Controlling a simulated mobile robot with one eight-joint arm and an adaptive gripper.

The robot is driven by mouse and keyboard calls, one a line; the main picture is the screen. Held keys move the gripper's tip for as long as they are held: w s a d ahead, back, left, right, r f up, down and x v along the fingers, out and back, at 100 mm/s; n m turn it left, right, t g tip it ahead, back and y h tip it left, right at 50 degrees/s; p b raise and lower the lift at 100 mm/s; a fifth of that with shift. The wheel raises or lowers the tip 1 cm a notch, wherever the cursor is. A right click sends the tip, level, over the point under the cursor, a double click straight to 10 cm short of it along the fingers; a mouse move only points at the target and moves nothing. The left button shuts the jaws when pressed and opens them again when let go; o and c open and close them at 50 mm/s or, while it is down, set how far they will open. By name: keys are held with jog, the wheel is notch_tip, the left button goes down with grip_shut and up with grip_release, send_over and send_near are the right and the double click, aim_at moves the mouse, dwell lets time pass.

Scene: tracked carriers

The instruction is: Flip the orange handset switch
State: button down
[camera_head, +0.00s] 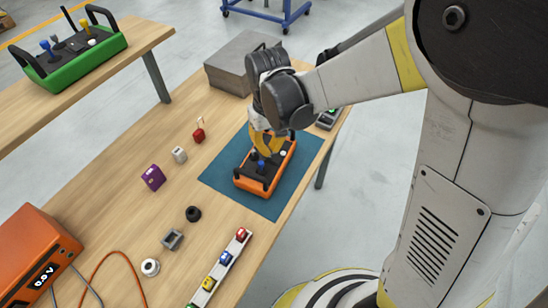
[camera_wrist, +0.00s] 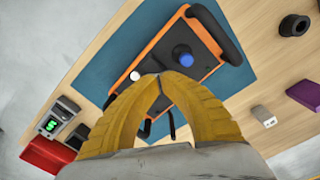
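The orange handset (camera_head: 242,182) lies on a teal mat (camera_head: 222,178) on the wooden table. It has a black top face, a blue knob (camera_head: 262,164), a white knob (camera_head: 283,153) and black end handles. In the wrist view the handset (camera_wrist: 137,66) also shows its blue knob (camera_wrist: 185,58) and white knob (camera_wrist: 135,76). My gripper (camera_head: 265,153) points down over the handset's top face. In the wrist view its yellow fingertips (camera_wrist: 158,76) meet between the two knobs. The fingers hide part of the top face, and I cannot make out a switch at the tips.
A grey box (camera_head: 235,65) stands behind the mat, and a small meter (camera_head: 329,118) lies beside it. A red padlock (camera_head: 198,135), purple block (camera_head: 153,177) and black ring (camera_head: 193,214) lie left. A tray of toy cars (camera_head: 237,247) is in front. A green handset (camera_head: 75,68) stands on another table.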

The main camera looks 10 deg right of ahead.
aim_at(270, 157)
jog(key=shift+f+b, duration=1.1)
jog(key=shift+f, duration=0.35)
dwell(0.4)
jog(key=shift+r+p, duration=2.75)
jog(key=shift+r, duration=0.8)
jog(key=shift+d+r, duration=0.1)
jog(key=shift+r, duration=0.05)
jog(key=s+d+r+m+t, duration=0.4)
jog(key=s+d+r+t, duration=0.3)
jog(key=s+d+r, duration=0.3)
jog(key=d+r, duration=0.2)
jog(key=d, duration=0.1)
jog(key=shift+s+r, duration=0.3)
jog(key=shift+s, duration=0.1)
